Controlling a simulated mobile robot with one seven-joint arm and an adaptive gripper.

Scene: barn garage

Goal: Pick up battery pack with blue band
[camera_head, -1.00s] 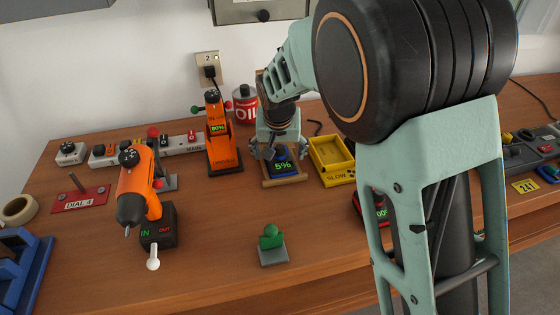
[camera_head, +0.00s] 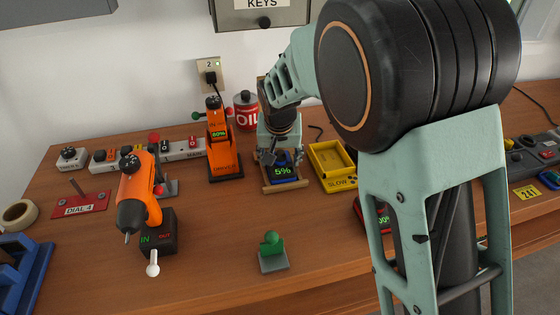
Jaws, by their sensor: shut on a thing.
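The battery pack with the blue band (camera_head: 283,171) stands toward the back middle of the workbench, its display reading 5%. It rests at a small wooden stand (camera_head: 287,187). My gripper (camera_head: 281,153) is over the pack, shut on it from above. The fingertips are partly hidden by the gripper body, so the exact contact is hard to see.
Left of the pack stands an orange driver (camera_head: 222,150) with an 80% display. A yellow SLOW tray (camera_head: 333,170) sits close on the right. A drill (camera_head: 138,195), a green knob piece (camera_head: 271,250) and a red-banded pack (camera_head: 373,215) are nearer. The front middle bench is mostly clear.

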